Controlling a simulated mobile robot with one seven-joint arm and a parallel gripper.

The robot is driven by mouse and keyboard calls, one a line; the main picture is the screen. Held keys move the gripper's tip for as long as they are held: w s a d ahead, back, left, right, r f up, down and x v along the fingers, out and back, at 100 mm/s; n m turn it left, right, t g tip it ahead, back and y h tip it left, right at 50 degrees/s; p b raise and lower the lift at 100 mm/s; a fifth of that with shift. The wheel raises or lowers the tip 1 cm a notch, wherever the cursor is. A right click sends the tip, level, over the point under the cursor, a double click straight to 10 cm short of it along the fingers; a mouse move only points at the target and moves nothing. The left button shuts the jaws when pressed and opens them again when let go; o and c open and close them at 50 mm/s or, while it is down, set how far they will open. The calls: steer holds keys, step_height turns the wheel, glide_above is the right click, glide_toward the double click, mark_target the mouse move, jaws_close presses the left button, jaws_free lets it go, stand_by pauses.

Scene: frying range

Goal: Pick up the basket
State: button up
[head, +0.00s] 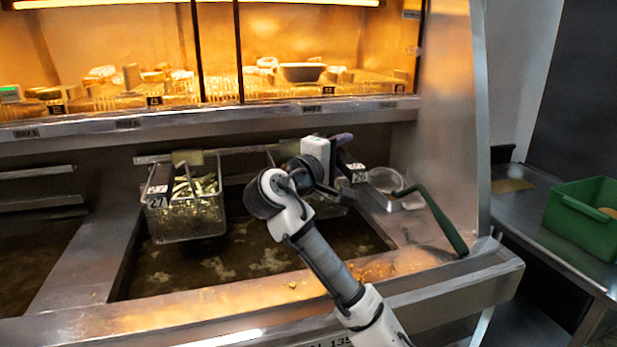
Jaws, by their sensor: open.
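A wire fryer basket (187,212) hangs at the left over the dark oil and holds pale green and yellowish food pieces. My gripper (338,160) is open over the right part of the vat, close to that handle. I cannot tell whether they touch; the fingers are largely hidden by my wrist.
A hanging rail (235,151) runs along the back of the oil vat (235,260). A lit warming cabinet (300,85) is above. A green bin (585,215) stands on the right-hand counter.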

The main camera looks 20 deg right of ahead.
steer(key=shift+w, duration=0.1)
jaws_close()
stand_by(0.3)
steer(key=shift+r, duration=0.1)
steer(key=shift+r+p, duration=1.3)
steer(key=shift+r, duration=0.55)
steer(key=shift+s+f+b, duration=0.2)
steer(key=shift+s+b, duration=0.2)
steer(key=shift+s, duration=0.3)
steer(key=s+b, duration=0.1)
steer(key=s, duration=1.5)
steer(key=shift+s+d+b, duration=0.3)
steer(key=shift+d+b, duration=0.05)
steer(key=shift+b, duration=0.05)
steer(key=shift+d+r, duration=0.1)
